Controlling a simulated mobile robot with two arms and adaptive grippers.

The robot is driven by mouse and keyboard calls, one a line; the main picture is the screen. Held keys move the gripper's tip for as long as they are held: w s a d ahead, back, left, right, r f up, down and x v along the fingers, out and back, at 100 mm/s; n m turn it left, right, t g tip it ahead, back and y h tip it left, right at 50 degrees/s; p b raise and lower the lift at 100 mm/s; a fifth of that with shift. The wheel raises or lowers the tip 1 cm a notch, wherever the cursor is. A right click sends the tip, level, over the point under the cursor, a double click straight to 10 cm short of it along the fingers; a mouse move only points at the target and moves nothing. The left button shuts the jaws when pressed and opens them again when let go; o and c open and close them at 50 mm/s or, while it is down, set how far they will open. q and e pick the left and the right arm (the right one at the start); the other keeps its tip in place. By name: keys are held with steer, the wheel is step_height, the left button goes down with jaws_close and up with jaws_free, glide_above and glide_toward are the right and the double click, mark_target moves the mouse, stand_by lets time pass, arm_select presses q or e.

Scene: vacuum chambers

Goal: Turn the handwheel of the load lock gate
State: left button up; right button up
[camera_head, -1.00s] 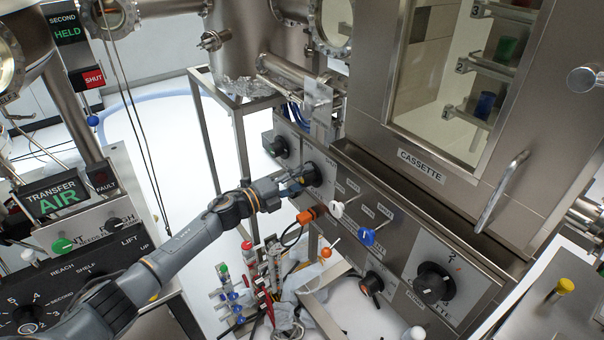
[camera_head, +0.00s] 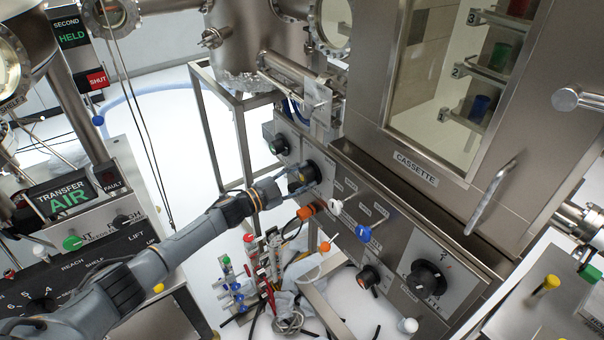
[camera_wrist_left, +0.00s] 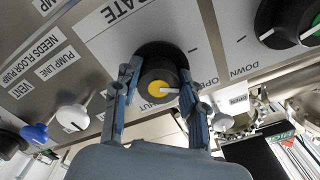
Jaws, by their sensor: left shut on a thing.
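The gate handwheel is a black knob with a yellow centre and a pale pointer line (camera_wrist_left: 160,84), on the panel plate marked GATE in the left wrist view. In the head view the handwheel (camera_head: 308,172) is partly covered by my left gripper. My left gripper (camera_head: 291,181) reaches it from the left. In the left wrist view its two blue-grey fingers (camera_wrist_left: 157,92) are on opposite sides of the knob, shut on it. The pointer lies near the SHUT and OPEN lettering, which is partly hidden. My right gripper is not in view.
A white knob (camera_head: 335,207) and a blue knob (camera_head: 364,234) stick out to the right of the handwheel. A large black dial (camera_head: 428,279) is farther along the panel. A rack of coloured fittings (camera_head: 236,287) stands below my left arm. The cassette cabinet (camera_head: 395,140) rises above.

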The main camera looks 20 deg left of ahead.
arm_select(q)
steer(key=n+p, duration=0.1)
steer(key=n, duration=0.4)
steer(key=shift+f, duration=0.1)
steer(key=shift+s, duration=0.1)
stand_by(0.4)
steer(key=o, duration=1.1)
steer(key=shift+o, duration=0.2)
steer(key=v, duration=1.2)
